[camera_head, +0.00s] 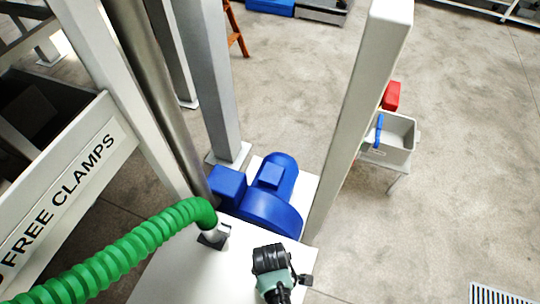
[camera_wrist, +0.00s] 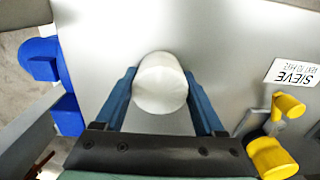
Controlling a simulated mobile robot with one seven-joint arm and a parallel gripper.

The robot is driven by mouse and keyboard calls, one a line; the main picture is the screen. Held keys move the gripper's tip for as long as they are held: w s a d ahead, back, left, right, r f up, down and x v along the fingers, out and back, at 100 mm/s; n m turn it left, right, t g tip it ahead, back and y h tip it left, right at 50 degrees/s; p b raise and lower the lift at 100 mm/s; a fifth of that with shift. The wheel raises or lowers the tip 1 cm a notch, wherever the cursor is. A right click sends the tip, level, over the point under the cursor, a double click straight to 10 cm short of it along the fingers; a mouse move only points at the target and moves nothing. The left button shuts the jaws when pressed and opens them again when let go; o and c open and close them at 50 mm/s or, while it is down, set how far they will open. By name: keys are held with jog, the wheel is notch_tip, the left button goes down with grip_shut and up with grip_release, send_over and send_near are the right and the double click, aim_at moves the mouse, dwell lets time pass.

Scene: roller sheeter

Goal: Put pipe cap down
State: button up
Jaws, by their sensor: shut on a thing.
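The pipe cap (camera_wrist: 161,84) is a white, round-ended piece in the middle of the wrist view. My gripper (camera_wrist: 160,76) has its two blue fingers on the cap's left and right sides, shut on it. The cap is over or on a smooth light grey surface (camera_wrist: 215,40); I cannot tell whether it touches that surface. In the head view my arm's end (camera_head: 272,262) is over the white top (camera_head: 175,268) at the bottom centre, and it hides the fingers and the cap.
A blue motor (camera_head: 268,200) stands behind the white top. A ribbed green hose (camera_head: 130,250) lies to the left, beside white posts. A post (camera_head: 355,120) rises at the right. The wrist view shows yellow handles (camera_wrist: 272,155) and a SIEVE label (camera_wrist: 293,73) at right.

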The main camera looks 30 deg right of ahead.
jog(key=shift+f, duration=0.15)
jog(key=o, duration=1.4)
jog(key=shift+c, duration=0.2)
